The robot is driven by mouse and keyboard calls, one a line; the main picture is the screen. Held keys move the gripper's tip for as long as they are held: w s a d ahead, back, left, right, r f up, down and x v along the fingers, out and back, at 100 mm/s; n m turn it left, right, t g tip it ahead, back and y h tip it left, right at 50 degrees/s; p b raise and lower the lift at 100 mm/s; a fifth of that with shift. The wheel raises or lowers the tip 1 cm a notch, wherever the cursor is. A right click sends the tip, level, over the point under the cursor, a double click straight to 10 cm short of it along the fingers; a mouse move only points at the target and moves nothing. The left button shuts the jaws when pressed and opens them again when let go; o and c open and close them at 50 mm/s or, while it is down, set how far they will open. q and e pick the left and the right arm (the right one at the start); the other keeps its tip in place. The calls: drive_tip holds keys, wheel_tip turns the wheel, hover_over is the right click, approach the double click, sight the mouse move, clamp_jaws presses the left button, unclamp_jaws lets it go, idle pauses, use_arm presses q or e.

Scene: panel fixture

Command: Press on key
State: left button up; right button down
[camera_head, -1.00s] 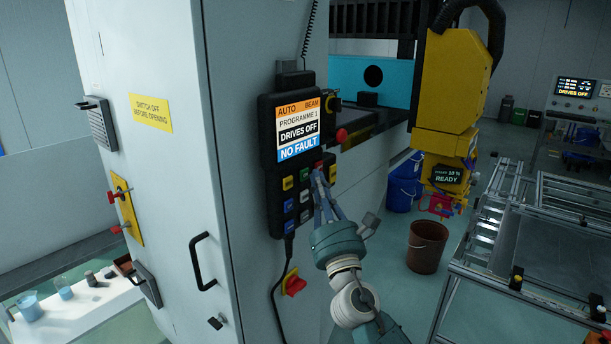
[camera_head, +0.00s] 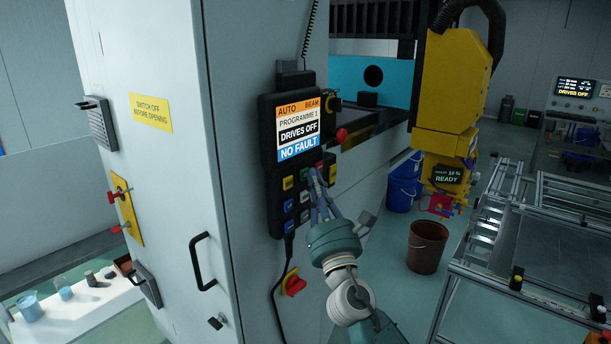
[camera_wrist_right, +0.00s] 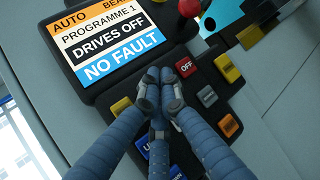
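A dark control pendant (camera_head: 268,185) hangs on the light cabinet. Its screen (camera_head: 298,130) reads AUTO, BEAM, PROGRAMME 1, DRIVES OFF, NO FAULT. A green key (camera_head: 304,174) shows in the head view, just left of the fingertips. The red OFF key (camera_wrist_right: 187,66) is uncovered in the wrist view, just right of the fingertips. My right gripper (camera_head: 314,174) has its fingers drawn together and holds nothing. In the wrist view its fingertips (camera_wrist_right: 160,84) lie over the key row left of OFF and hide what is there. I cannot tell whether they touch. My left gripper is out of view.
Other pendant keys are close by: yellow (camera_wrist_right: 228,68), grey (camera_wrist_right: 207,96), orange (camera_wrist_right: 228,125) and blue. A red knob (camera_head: 341,134) sticks out right of the pendant. A red switch (camera_head: 294,284) sits below. A brown bucket (camera_head: 427,247) stands on the floor.

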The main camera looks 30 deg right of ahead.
drive_tip(key=shift+w+a, duration=0.15)
drive_tip(key=shift+w, duration=0.2)
idle(0.7)
drive_tip(key=shift+s, duration=0.15)
drive_tip(key=shift+s+d, duration=0.3)
drive_tip(key=shift+s, duration=0.35)
drive_tip(key=s, duration=0.1)
drive_tip(key=s+d, duration=0.1)
drive_tip(key=s, duration=0.1)
drive_tip(key=s+d, duration=0.1)
drive_tip(key=shift+s, duration=0.3)
idle(0.8)
